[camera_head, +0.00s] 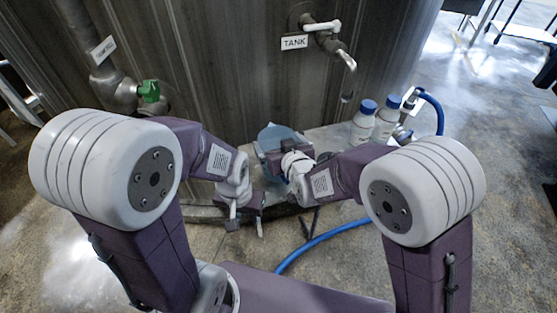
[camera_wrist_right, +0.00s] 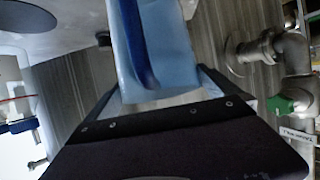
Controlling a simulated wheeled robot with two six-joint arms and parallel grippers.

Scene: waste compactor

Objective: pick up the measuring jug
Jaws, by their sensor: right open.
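The measuring jug is light blue and see-through. In the head view the jug (camera_head: 272,131) shows only in part, behind my right gripper (camera_head: 280,148). In the right wrist view the jug (camera_wrist_right: 172,48) is close up, with a darker blue strip down one side. My right gripper's fingers (camera_wrist_right: 163,90) are open, one on either side of the jug's near part. I cannot tell whether they touch it. My left gripper (camera_head: 246,226) is lower, in front of the tank, with its fingertips apart and nothing between them.
Two white bottles (camera_head: 363,122) with blue caps stand right of the jug on a pale ledge (camera_head: 328,137). A tap (camera_head: 345,60) juts from the tank (camera_head: 230,70). A green-handled valve (camera_head: 149,91) is at left. A blue hose (camera_head: 318,242) runs across the floor.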

